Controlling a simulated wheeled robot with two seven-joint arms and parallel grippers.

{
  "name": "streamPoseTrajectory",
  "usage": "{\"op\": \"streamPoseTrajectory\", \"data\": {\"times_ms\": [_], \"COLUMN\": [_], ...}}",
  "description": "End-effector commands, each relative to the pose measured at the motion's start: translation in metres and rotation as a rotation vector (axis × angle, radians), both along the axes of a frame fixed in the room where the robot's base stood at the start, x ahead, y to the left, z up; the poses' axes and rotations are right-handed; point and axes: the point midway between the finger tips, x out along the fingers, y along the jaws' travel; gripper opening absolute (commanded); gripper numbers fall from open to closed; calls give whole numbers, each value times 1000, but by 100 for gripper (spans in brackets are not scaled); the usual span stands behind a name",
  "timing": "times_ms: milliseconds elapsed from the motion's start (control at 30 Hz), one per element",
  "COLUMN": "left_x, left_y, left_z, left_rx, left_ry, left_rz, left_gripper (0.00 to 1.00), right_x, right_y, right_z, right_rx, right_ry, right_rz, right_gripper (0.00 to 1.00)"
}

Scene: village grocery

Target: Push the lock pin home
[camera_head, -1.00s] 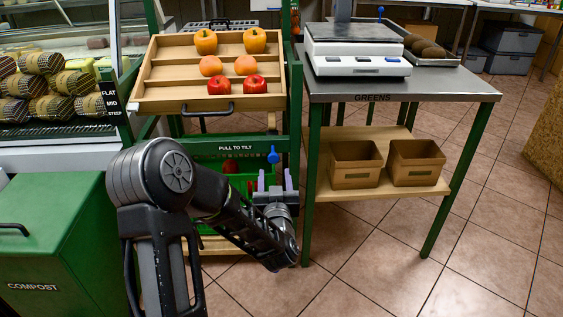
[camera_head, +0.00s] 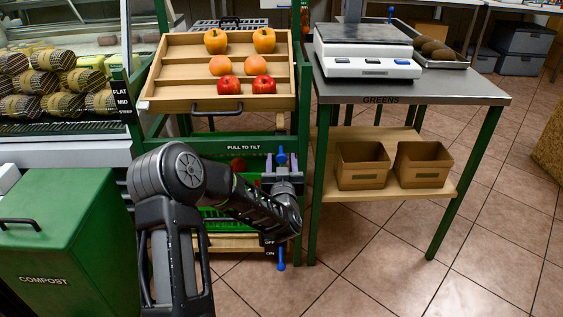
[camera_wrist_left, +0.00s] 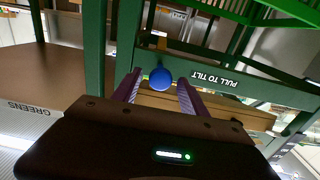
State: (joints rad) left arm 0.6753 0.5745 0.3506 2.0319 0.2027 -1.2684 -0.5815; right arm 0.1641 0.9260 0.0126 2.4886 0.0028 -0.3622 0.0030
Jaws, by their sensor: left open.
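The lock pin has a round blue knob (camera_head: 281,155) on the green post of the display stand, just right of the PULL TO TILT label. My left gripper (camera_head: 282,166) is open, its purple fingertips on either side of the knob. In the left wrist view the blue knob (camera_wrist_left: 160,78) sits between the two fingers (camera_wrist_left: 158,90), with gaps visible at both sides. I cannot tell whether anything touches it. The pin's shaft is hidden behind the knob. My right gripper is not in view.
A tilted wooden tray (camera_head: 165,103) of peppers, oranges and apples is above the gripper. A steel table (camera_head: 440,92) with a scale stands right; a green compost bin (camera_head: 60,225) is left.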

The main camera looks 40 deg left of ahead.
Motion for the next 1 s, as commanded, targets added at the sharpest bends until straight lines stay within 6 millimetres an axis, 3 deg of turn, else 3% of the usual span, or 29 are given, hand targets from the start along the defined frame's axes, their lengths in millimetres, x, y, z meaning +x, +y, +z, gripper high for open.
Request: {"op": "streamPoseTrajectory", "data": {"times_ms": [133,733,1000], "left_x": [0,0,0], "left_y": [0,0,0], "left_z": [0,0,0], "left_rx": [0,0,0], "left_ry": [0,0,0], "left_rz": [0,0,0], "left_gripper": [50,1,0], "right_x": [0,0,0], "right_y": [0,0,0], "right_z": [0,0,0], "right_rx": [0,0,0], "right_ry": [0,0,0], "right_rz": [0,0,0], "right_gripper": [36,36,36]}}
